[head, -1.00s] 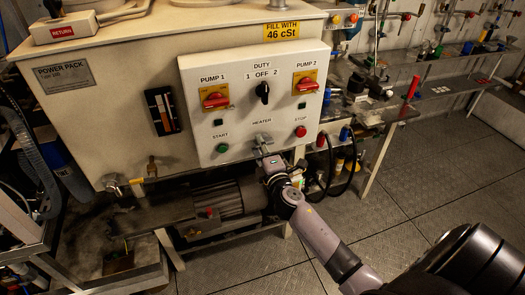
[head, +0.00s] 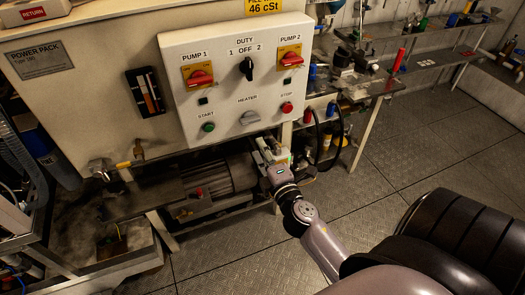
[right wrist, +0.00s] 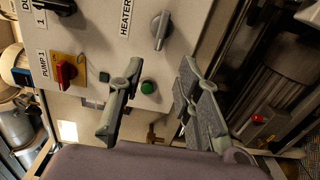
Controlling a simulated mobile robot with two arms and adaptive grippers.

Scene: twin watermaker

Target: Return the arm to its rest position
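My right arm comes in from the lower right in the head view. Its gripper (head: 270,150) is just below the control panel (head: 225,125), clear of the grey HEATER knob (head: 249,118). In the right wrist view the two fingers of my right gripper (right wrist: 160,105) are spread apart with nothing between them. The HEATER knob (right wrist: 160,30) and the green START button (right wrist: 148,87) show beyond the fingers. My left gripper is not in view.
Red PUMP 1 (head: 199,75) and PUMP 2 (head: 291,58) switches and the black DUTY knob (head: 247,68) are on the panel. A motor (head: 215,178) lies below the tank. A workbench (head: 372,88) stands to the right. The floor (head: 420,150) is open there.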

